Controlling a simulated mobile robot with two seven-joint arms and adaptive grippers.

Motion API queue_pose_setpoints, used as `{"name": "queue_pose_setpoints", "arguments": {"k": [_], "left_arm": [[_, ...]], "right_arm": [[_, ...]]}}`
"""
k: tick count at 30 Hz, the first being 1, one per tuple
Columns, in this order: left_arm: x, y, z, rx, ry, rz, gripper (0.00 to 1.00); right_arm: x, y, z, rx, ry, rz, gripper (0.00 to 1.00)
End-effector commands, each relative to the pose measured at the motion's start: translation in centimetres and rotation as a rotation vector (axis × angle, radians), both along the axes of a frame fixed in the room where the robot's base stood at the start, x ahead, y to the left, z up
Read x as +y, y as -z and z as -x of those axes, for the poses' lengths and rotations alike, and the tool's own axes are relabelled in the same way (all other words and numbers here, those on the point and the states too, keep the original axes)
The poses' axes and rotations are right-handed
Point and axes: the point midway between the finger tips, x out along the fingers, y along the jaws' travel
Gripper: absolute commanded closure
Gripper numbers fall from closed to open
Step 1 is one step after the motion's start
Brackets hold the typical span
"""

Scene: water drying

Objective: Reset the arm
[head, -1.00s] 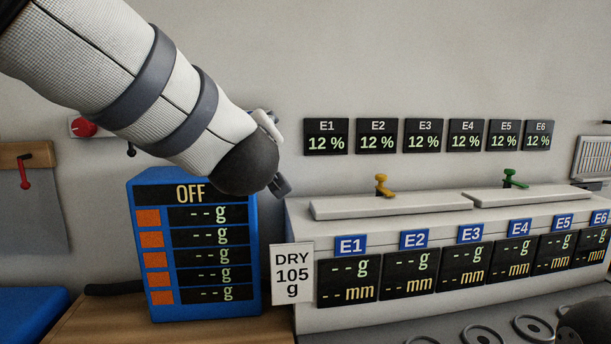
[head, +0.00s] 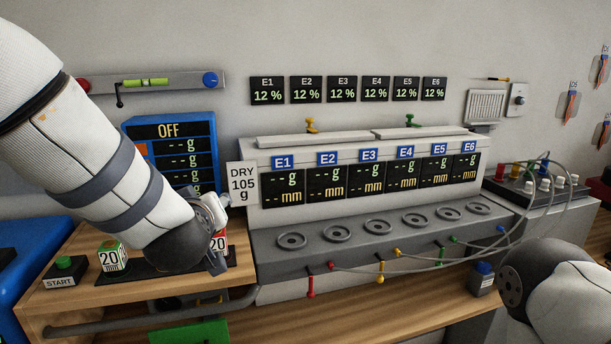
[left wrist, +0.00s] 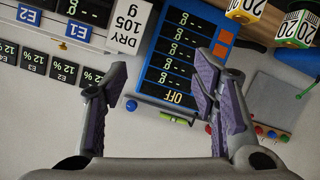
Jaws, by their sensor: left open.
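My left arm (head: 110,165) comes in from the left in the head view and slants down in front of the blue scale box (head: 169,130) marked OFF. My left gripper (head: 217,232) is at its lower end, partly hidden by the wrist, and overlaps a red-and-white "20" block (head: 221,243) in the picture. In the left wrist view the gripper (left wrist: 160,85) is open, with nothing between its fingers. The blue scale box (left wrist: 183,50) and DRY 105 g sign (left wrist: 128,25) lie beyond it. My right arm (head: 555,285) shows at the lower right; its gripper is out of view.
A green-topped "20" block (head: 113,257) and START button (head: 64,272) stand on the wooden shelf (head: 70,300). A grey bench unit (head: 350,235) with several round ports and taps fills the middle. Cables run to a box (head: 540,185) at right.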

Motion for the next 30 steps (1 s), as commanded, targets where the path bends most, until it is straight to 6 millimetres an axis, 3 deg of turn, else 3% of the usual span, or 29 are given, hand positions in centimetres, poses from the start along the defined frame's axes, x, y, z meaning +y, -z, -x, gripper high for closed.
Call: {"name": "queue_pose_setpoints", "arguments": {"k": [1, 5, 6, 8, 9, 11, 13, 15, 18, 21, 24, 30], "left_arm": [[0.4, 4.2, 1.2, 0.086, 0.022, -0.023, 0.46], [1.3, 15.3, 6.5, 0.335, 0.108, -0.077, 0.46], [1.6, 18.6, 8.7, 0.416, 0.137, -0.089, 0.46], [2.1, 23.1, 12.7, 0.543, 0.183, -0.103, 0.46], [2.3, 25.9, 15.6, 0.627, 0.215, -0.107, 0.46], [2.8, 29.5, 20.4, 0.756, 0.262, -0.109, 0.46], [3.2, 32.9, 26.4, 0.907, 0.319, -0.105, 0.46], [3.6, 35.1, 32.5, 1.050, 0.371, -0.091, 0.46], [3.9, 36.6, 39.8, 1.217, 0.433, -0.063, 0.46], [4.1, 36.9, 44.5, 1.323, 0.474, -0.040, 0.46], [4.1, 36.8, 46.6, 1.371, 0.493, -0.027, 0.46], [4.1, 36.8, 46.8, 1.377, 0.495, -0.026, 0.46]], "right_arm": [[0.0, 0.0, 0.1, 0.002, 0.000, 0.000, 0.60], [0.0, 0.0, 0.1, 0.004, 0.000, 0.000, 0.60], [0.0, -0.1, 0.2, 0.004, 0.000, 0.000, 0.60], [0.0, -0.1, 0.2, 0.004, 0.001, 0.000, 0.60], [0.0, -0.1, 0.2, 0.004, 0.000, 0.000, 0.60], [0.0, 0.0, 0.1, 0.003, 0.000, 0.000, 0.60], [0.0, 0.0, 0.1, 0.003, 0.000, 0.000, 0.60], [0.0, 0.0, 0.1, 0.003, 0.000, 0.000, 0.60], [0.0, -0.1, 0.1, 0.003, 0.000, 0.000, 0.60], [0.0, -0.1, 0.1, 0.003, 0.000, 0.000, 0.60], [0.0, -0.1, 0.1, 0.003, 0.000, 0.000, 0.60], [0.0, -0.1, 0.1, 0.003, 0.000, 0.000, 0.60]]}}
